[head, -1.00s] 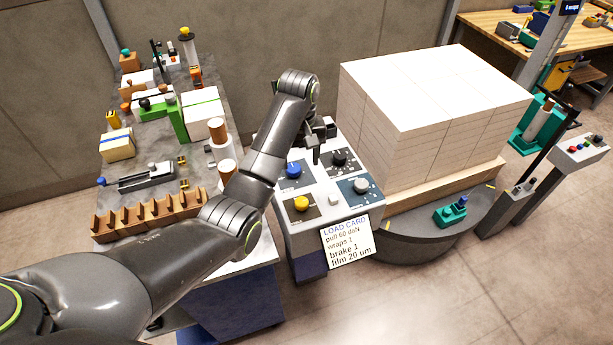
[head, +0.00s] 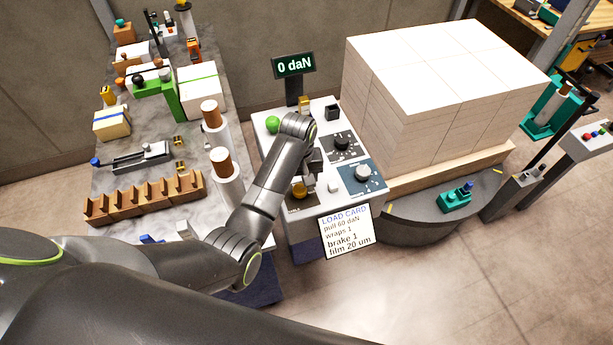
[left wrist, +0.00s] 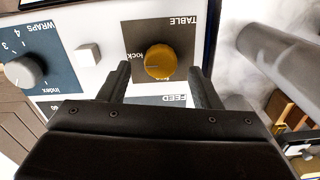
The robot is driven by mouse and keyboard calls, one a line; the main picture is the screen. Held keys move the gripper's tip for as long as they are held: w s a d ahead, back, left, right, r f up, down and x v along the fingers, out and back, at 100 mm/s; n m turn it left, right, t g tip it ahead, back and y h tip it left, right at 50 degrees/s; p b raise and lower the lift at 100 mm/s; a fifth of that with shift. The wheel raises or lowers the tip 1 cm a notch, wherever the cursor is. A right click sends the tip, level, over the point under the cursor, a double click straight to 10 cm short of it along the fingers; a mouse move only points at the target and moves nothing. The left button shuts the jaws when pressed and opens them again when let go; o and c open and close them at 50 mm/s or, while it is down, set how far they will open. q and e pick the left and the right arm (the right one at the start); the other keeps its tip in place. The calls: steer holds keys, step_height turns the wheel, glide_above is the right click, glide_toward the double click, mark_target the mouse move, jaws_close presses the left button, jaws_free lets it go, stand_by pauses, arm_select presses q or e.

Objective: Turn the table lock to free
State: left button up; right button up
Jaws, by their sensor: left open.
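The table lock is a yellow knob (head: 298,189) on the sloping control panel, partly covered by my left gripper in the head view. In the left wrist view the knob (left wrist: 160,62) sits on a dark square marked TABLE, with the word "lock" beside it at its left. My left gripper (left wrist: 158,82) is open, its two fingers apart on either side of the knob's near edge in the picture. The knob is not gripped, and I cannot tell the height gap. The free mark is not legible. My right gripper is not in view.
The wraps dial (left wrist: 24,72) and a white square button (left wrist: 88,55) are close by. The panel (head: 330,205) also carries a black dial (head: 342,146) and a green button (head: 272,124). A display (head: 294,65) reads 0 daN. The stacked pallet (head: 440,85) stands at the right.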

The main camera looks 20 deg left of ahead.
arm_select(q)
steer(key=shift+f, duration=0.6)
steer(key=shift+w+f, duration=0.1)
steer(key=shift+f, duration=0.45)
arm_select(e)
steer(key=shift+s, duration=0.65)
arm_select(q)
steer(key=shift+r, duration=0.1)
steer(key=shift+s, duration=0.2)
steer(key=shift+c, duration=1)
steer(key=shift+w, duration=0.1)
steer(key=c, duration=0.8)
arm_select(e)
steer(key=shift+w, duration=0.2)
